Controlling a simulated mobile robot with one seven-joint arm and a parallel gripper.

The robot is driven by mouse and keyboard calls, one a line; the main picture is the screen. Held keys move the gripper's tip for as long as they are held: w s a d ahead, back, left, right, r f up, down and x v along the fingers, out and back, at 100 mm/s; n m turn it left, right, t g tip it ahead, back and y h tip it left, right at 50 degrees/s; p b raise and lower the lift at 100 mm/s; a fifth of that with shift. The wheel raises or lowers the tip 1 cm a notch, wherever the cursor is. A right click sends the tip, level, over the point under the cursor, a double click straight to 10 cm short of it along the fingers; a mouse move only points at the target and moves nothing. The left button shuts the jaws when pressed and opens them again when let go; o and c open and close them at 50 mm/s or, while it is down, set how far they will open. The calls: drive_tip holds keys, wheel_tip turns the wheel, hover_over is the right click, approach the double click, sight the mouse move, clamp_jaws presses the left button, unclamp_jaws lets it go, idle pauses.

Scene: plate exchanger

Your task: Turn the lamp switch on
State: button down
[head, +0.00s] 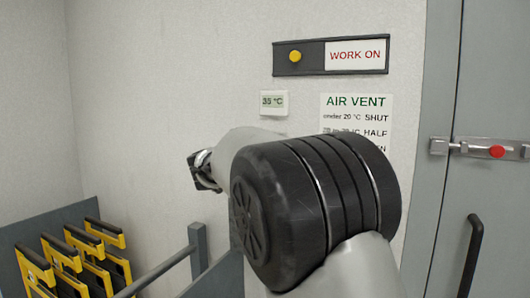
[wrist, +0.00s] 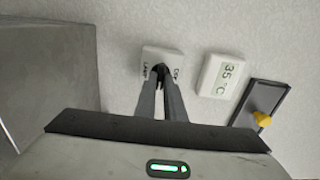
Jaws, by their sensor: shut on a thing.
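The lamp switch (wrist: 161,53) is a small white plate on the wall with dark lettering; "LAMP" reads along its left side. A dark part at its middle lies between the tips of my gripper (wrist: 161,84). My gripper's two fingers are shut on that part, and its exact position is hard to make out. The lettering on the right side is partly unclear. In the head view my gripper (head: 200,170) shows only in part at the wall, behind my arm, and the switch is hidden there.
A thermometer display (head: 273,102) reads 35 °C. Above is a "WORK ON" panel (head: 315,69) with a yellow knob. An air vent sign (head: 355,106) is partly covered by my arm. A grey door (head: 499,110) with a latch stands right; yellow-black frames (head: 110,232) stand lower left.

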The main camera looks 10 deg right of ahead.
drive_tip(key=shift+a, duration=0.1)
idle(0.4)
drive_tip(key=c, duration=1.8)
unclamp_jaws()
drive_tip(key=shift+c, duration=0.2)
drive_tip(key=shift+s, duration=0.1)
drive_tip(key=v, duration=1.7)
drive_tip(key=shift+r, duration=0.1)
